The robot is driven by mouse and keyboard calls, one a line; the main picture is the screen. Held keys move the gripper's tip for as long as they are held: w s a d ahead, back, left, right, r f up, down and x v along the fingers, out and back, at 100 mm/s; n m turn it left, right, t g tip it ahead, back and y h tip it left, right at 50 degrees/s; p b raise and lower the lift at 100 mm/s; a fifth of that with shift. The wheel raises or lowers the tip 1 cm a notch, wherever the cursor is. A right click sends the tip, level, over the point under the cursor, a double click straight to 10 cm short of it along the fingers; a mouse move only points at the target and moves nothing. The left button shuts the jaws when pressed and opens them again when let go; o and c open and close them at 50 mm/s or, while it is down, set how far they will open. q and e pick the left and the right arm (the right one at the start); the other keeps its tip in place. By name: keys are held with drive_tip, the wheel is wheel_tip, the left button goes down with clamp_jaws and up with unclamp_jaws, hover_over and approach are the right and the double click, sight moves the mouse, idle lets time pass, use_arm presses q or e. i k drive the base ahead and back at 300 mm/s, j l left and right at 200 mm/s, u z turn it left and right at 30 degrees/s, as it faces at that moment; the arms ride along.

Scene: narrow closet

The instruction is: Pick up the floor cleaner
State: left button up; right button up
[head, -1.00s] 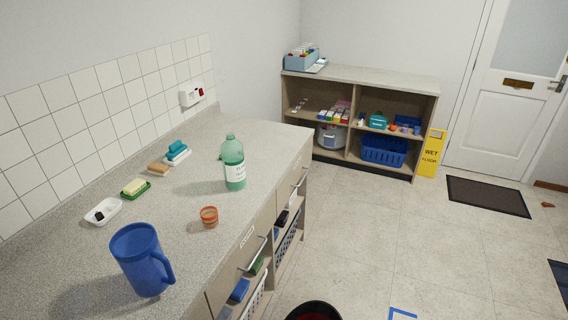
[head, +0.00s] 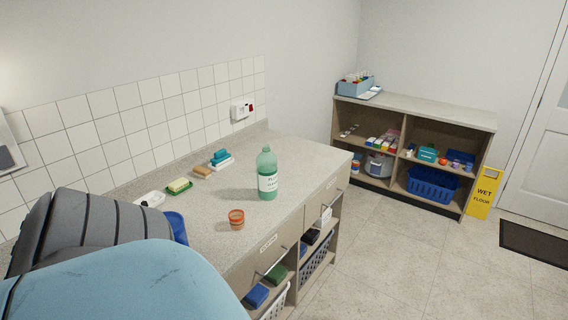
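The floor cleaner (head: 267,174) is a green translucent bottle with a white label. It stands upright on the speckled grey counter (head: 215,216), near the counter's front edge. My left arm, grey and light blue, fills the lower left of the head view, and its gripper does not show. My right gripper does not show either. Nothing touches the bottle. The arm hides most of the blue jug (head: 178,226), of which only a strip shows.
A small orange pot (head: 236,220) stands in front of the bottle. A yellow sponge (head: 178,186), a brown brush (head: 202,172) and a blue item on a white dish (head: 221,161) lie along the tiled wall. Shelves (head: 411,110) and a yellow wet-floor sign (head: 484,194) stand at the back right.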

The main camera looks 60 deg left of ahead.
sight(266, 162)
drive_tip(key=i+l+z, duration=0.1)
drive_tip(key=l, duration=0.25)
drive_tip(key=i+l+z, duration=0.1)
drive_tip(key=l, duration=0.25)
drive_tip(key=i+l+z, duration=0.1)
drive_tip(key=i+l, duration=0.2)
drive_tip(key=i+l+u, duration=0.25)
drive_tip(key=i, duration=0.35)
drive_tip(key=i+l+u, duration=0.25)
drive_tip(key=i+l, duration=0.2)
drive_tip(key=i+u, duration=0.75)
drive_tip(key=u, duration=0.2)
drive_tip(key=i+l+u, duration=0.3)
drive_tip(key=u, duration=0.15)
drive_tip(key=i+l+u, duration=0.1)
drive_tip(key=u, duration=0.35)
drive_tip(key=i+l+u, duration=0.25)
drive_tip(key=u, duration=0.25)
drive_tip(key=i+l+u, duration=0.15)
drive_tip(key=u, duration=0.3)
drive_tip(key=i+l+u, duration=0.1)
drive_tip(key=l+u, duration=0.15)
drive_tip(key=u, duration=0.2)
drive_tip(key=i+l+u, duration=0.1)
drive_tip(key=l+u, duration=0.15)
drive_tip(key=u, duration=0.25)
drive_tip(key=l+u, duration=0.25)
drive_tip(key=u, duration=0.2)
